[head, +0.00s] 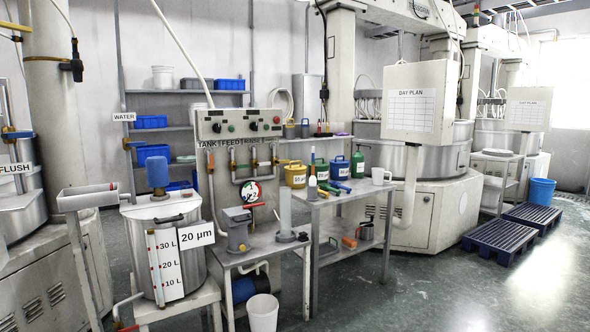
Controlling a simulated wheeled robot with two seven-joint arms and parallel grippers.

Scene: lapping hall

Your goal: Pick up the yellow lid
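A yellow can (295,176) with a white label stands at the back left of the grey metal table (345,192). It is upright, with a yellow top. The can is small in the picture, and I cannot tell whether its top is a separate lid. I make out no loose yellow lid elsewhere. Neither of my grippers is in view.
Green (320,170) and blue (340,168) cans, a white mug (378,176) and blue-handled tools share the table. A lower stand (262,256) with a scale adjoins it on the left. A steel tank (163,245) stands further left. Open floor (430,290) lies right.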

